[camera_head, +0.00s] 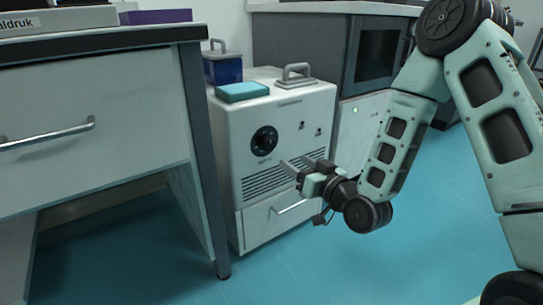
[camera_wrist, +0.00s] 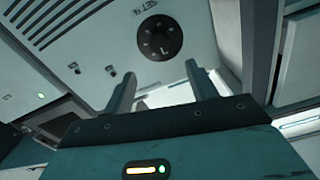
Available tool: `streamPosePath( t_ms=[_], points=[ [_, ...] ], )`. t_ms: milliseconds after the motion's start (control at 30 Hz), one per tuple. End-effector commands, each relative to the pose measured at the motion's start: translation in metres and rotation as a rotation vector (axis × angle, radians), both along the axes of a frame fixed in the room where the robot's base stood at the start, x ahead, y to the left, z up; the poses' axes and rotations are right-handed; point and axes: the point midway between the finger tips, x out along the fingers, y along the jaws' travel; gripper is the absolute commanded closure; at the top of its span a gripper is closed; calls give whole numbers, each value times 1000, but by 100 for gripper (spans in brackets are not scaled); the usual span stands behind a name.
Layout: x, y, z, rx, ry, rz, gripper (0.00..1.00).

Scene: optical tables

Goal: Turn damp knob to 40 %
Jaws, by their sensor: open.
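A round black knob (camera_head: 264,140) with light marks around it is on the front of a white cabinet (camera_head: 228,160), in its upper left part. Small lettering is beside the knob, too small to read surely in the head view. In the wrist view the knob (camera_wrist: 160,37) shows beyond and above the fingers, and the panel appears upside down. My gripper (camera_head: 289,165) is open and empty, in front of the cabinet's vent slots, right of and below the knob. In the wrist view my gripper's two fingers (camera_wrist: 164,82) are spread apart, not touching the knob.
A desk (camera_head: 100,42) with a drawer stands close on the left. A teal box (camera_head: 242,91), a blue container (camera_head: 224,68) and a grey handle (camera_head: 293,75) are on the cabinet top. A drawer handle (camera_head: 291,206) sticks out below the vents. Blue floor (camera_head: 330,265) in front is clear.

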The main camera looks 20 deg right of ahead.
Motion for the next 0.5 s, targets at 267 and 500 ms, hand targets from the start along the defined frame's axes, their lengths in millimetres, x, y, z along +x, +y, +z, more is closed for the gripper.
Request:
streamPosePath(
  t_ms=[267,500],
  points=[
    [57,18,-2,0,-4,-1,43],
    [97,32,-2,2,-2,0,43]
  ],
)
